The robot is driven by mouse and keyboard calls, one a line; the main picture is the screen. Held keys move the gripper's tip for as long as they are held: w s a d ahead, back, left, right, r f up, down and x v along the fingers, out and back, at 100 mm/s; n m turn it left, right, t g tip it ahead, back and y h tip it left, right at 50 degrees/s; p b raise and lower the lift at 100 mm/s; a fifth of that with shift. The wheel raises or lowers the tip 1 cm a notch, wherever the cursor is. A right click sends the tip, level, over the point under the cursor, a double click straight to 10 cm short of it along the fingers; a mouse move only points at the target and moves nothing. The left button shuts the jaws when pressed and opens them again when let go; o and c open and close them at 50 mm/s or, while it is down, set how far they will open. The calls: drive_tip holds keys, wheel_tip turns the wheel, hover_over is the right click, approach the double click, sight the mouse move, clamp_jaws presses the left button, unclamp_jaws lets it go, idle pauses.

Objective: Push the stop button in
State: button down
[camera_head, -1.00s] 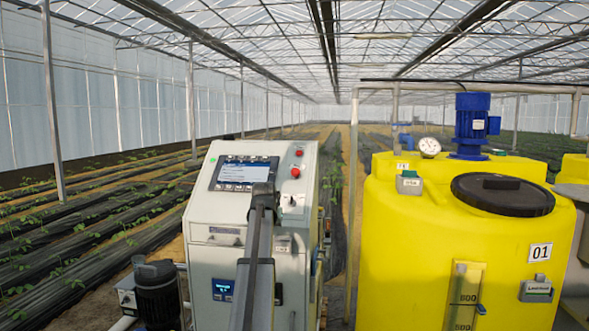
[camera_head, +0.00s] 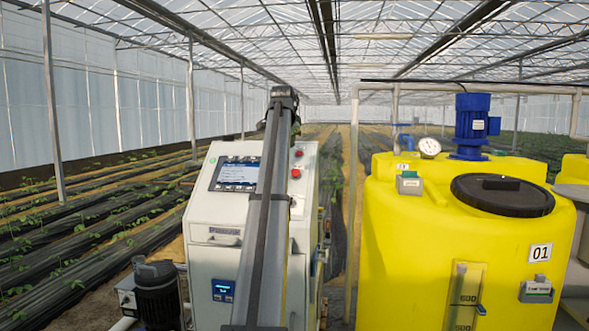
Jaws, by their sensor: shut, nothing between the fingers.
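A white control cabinet (camera_head: 213,258) stands left of centre with a sloped top panel. Two red controls sit at the right of that panel: an upper red one (camera_head: 299,154) and a lower red button (camera_head: 295,173). I cannot tell from any label which is the stop button, or whether either is pressed in. My arm rises from the bottom, crosses in front of the cabinet, and its top joint stands above the cabinet. It passes just left of the lower red button. My gripper is not visible.
A screen (camera_head: 236,174) is on the panel, its right edge covered by my arm. A large yellow tank (camera_head: 405,250) with a black lid (camera_head: 502,195) and a blue motor (camera_head: 472,125) stands to the right. A dark pump (camera_head: 157,295) is at lower left.

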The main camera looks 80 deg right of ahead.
sight(295, 172)
drive_tip(key=shift+s+a+f+m+y, duration=0.1)
drive_tip(key=shift+f+m+y, duration=0.05)
drive_tip(key=shift+m, duration=1.8)
drive_tip(key=shift+a+f+m+y, duration=0.1)
drive_tip(key=shift+f+m+y, duration=0.05)
drive_tip(key=shift+m, duration=1.8)
drive_tip(key=x, duration=1.4)
drive_tip(key=shift+s, duration=0.1)
